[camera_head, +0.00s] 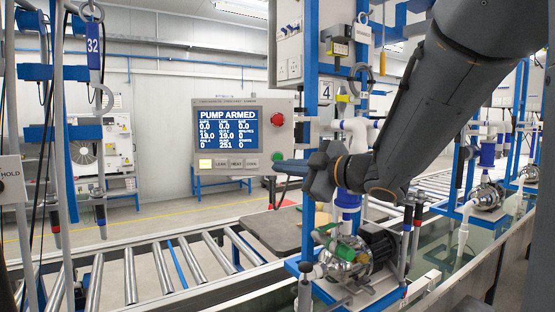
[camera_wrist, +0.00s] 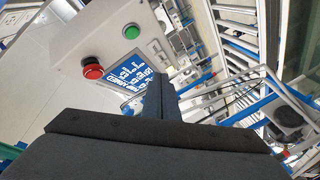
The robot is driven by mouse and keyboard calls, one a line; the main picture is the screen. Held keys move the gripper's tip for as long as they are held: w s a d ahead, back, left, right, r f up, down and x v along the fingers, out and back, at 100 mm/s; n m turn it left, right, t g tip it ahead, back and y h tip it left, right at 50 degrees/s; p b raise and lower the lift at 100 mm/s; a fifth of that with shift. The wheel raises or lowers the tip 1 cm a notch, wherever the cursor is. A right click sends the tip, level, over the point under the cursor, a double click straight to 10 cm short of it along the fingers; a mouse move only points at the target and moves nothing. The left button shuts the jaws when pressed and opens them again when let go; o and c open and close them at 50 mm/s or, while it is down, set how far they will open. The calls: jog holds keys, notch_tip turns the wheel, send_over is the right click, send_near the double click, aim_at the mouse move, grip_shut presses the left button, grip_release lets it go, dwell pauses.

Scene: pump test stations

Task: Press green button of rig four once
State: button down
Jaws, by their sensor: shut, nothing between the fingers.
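A grey control panel (camera_head: 285,137) carries a blue screen (camera_head: 228,129) reading PUMP ARMED. A red button (camera_head: 277,119) sits at its upper right, and a green button (camera_head: 277,156) sits below it. A sign with the number 4 (camera_head: 326,91) hangs beside the panel. My gripper (camera_head: 277,167) is shut and empty, with its tips just below the green button in the head view. In the wrist view the fingers (camera_wrist: 158,84) point toward the panel, apart from the green button (camera_wrist: 131,60) and red button (camera_wrist: 92,68) in the picture.
A roller conveyor (camera_head: 130,277) runs across the front. Blue frame posts stand close to the right of the panel.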

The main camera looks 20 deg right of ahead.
jog(key=shift+s+a+r, duration=0.1)
dwell(0.3)
jog(key=b, duration=0.1)
send_near(277, 157)
jog(key=w+a, duration=0.3)
jog(key=a, duration=0.1)
jog(key=shift+w+a+f, duration=0.35)
jog(key=shift+a+f, duration=0.05)
dwell(1.7)
jog(key=shift+w+d, duration=0.1)
jog(key=shift+w, duration=0.3)
